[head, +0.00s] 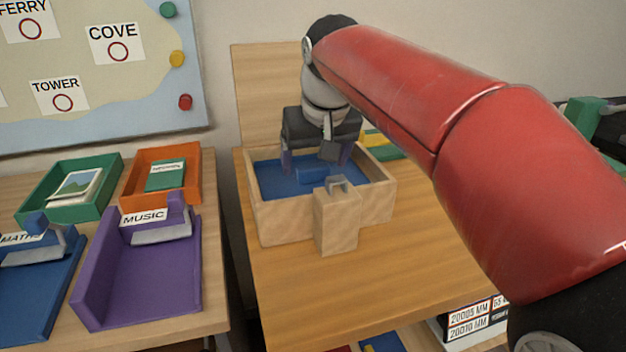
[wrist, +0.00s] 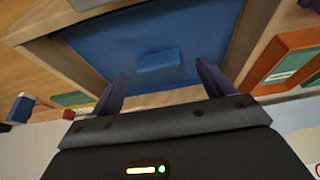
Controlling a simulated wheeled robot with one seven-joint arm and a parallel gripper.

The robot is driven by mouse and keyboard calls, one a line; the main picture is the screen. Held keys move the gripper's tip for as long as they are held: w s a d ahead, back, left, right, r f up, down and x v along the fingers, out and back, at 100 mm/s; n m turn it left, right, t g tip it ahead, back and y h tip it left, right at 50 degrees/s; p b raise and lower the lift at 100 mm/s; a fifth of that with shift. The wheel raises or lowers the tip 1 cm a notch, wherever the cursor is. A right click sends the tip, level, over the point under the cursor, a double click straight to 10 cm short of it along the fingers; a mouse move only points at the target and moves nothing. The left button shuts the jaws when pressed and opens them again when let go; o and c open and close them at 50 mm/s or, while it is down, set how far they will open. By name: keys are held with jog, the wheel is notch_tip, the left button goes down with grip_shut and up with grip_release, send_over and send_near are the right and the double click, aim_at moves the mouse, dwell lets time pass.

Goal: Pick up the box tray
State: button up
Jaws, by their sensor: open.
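The box tray (head: 275,180) is a blue panel with a small raised blue block (head: 312,175), set inside a light wooden box (head: 285,222). In the wrist view the tray (wrist: 105,45) fills the box opening, and its block (wrist: 158,60) lies ahead of the fingers. My gripper (head: 316,162) points down over the box, open, with its dark purple fingers apart on either side of the block. In the wrist view my gripper (wrist: 161,76) holds nothing. Contact with the block cannot be told.
A wooden block with a metal loop (head: 337,220) stands at the box's front. On the left table are a purple MUSIC tray (head: 150,270), a blue MATHS tray (head: 35,290), a green tray (head: 45,205) and an orange tray (head: 135,180). The desk front is clear.

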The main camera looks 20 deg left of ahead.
jog(key=shift+x, duration=1)
jog(key=c, duration=1.1)
jog(key=shift+r, duration=0.1)
jog(key=shift+c, duration=0.2)
jog(key=shift+r, duration=0.1)
